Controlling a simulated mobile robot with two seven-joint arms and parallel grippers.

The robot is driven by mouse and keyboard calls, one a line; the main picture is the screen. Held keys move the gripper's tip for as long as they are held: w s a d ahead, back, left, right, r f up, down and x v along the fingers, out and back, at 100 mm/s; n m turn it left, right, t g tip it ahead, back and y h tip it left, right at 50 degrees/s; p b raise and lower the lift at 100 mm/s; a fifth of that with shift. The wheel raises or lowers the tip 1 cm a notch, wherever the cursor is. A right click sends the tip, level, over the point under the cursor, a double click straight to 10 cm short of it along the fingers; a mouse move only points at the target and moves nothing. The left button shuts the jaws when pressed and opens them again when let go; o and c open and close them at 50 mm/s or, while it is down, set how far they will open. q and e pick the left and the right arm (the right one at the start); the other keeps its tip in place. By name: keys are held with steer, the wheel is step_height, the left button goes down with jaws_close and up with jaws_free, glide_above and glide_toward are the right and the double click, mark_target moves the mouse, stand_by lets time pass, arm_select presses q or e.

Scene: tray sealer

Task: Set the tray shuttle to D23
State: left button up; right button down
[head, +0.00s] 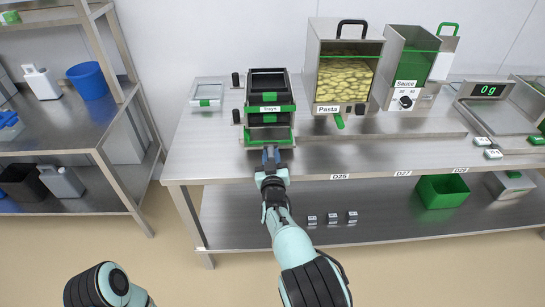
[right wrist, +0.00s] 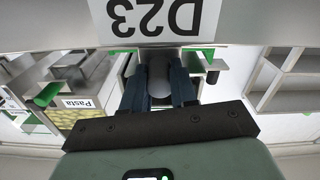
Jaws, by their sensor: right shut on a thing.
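The green-edged tray shuttle (head: 266,141) sits at the front of the counter, below the tray dispenser (head: 270,108) labelled Trays. My right gripper (head: 271,158) reaches the counter's front edge just in front of it. In the right wrist view my right gripper (right wrist: 160,92) has its blue fingers shut on a rounded grey knob (right wrist: 158,72), which appears to be the shuttle's handle. The D23 label (right wrist: 155,18) shows upside down right beside the fingers. In the head view my gripper hides that label. My left gripper is out of view.
Labels D25 (head: 340,177), D27 (head: 402,173) and D29 (head: 460,170) run rightward along the counter edge. The Pasta dispenser (head: 345,70) and Sauce dispenser (head: 410,65) stand right of the trays. A steel shelf (head: 60,130) stands left. The counter front between D25 and D29 is clear.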

steer(key=shift+s+a, duration=0.1)
steer(key=shift+a, duration=0.2)
steer(key=c, duration=0.9)
jaws_free()
steer(key=shift+a, duration=0.1)
steer(key=shift+s, duration=0.25)
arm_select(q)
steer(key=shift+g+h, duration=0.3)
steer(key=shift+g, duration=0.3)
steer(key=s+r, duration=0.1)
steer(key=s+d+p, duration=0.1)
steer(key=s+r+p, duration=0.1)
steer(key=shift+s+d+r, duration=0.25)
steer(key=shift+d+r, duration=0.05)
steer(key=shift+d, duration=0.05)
arm_select(e)
steer(key=s, duration=1.2)
steer(key=shift+s+d, duration=0.3)
steer(key=shift+s, duration=0.1)
